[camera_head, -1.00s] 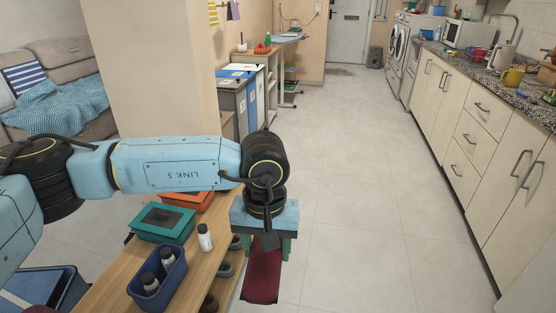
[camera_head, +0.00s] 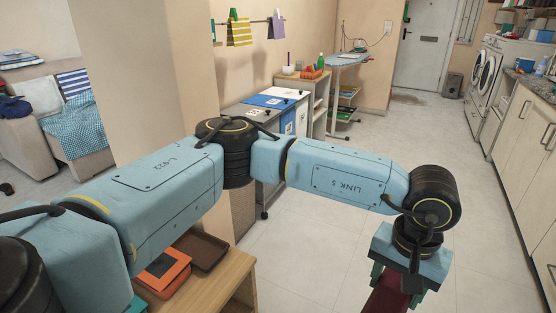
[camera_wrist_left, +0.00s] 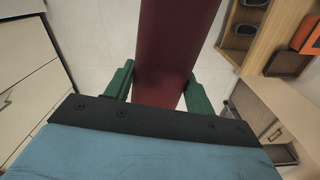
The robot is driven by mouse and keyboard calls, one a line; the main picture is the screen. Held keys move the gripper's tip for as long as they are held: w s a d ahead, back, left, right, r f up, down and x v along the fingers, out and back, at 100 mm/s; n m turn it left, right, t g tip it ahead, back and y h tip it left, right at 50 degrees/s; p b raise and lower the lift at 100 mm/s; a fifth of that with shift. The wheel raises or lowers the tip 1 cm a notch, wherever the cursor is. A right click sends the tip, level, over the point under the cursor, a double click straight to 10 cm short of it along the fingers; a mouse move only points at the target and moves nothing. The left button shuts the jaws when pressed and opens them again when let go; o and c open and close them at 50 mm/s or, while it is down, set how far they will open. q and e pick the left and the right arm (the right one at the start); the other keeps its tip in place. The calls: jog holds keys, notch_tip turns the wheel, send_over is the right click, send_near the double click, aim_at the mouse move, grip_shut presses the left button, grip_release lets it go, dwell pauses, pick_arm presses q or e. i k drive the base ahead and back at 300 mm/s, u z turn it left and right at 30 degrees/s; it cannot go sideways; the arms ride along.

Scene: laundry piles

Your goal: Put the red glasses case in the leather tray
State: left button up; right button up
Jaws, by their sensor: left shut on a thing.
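The red glasses case (camera_head: 384,300) is dark red and hangs from my left gripper (camera_head: 397,287), cut off by the bottom edge of the head view. In the left wrist view the case (camera_wrist_left: 172,45) lies between the two green fingers of the left gripper (camera_wrist_left: 160,92), which is shut on it. A brown tray (camera_head: 203,249), which looks like the leather tray, lies on the wooden bench to the left of the gripper, partly hidden by my arm. The gripper is over the floor, apart from the tray. My right gripper is not in view.
An orange box (camera_head: 164,272) stands beside the tray on the wooden bench (camera_head: 222,286). A teal box (camera_head: 137,304) is mostly hidden by my arm. Bins (camera_head: 272,98) stand against the wall behind. The tiled floor (camera_head: 320,235) around the gripper is clear.

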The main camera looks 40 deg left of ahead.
aim_at(199, 250)
jog(key=u, duration=0.4)
jog(key=i, duration=1.45)
jog(key=u, duration=1.5)
jog(key=i, duration=0.75)
jog(key=u, duration=0.65)
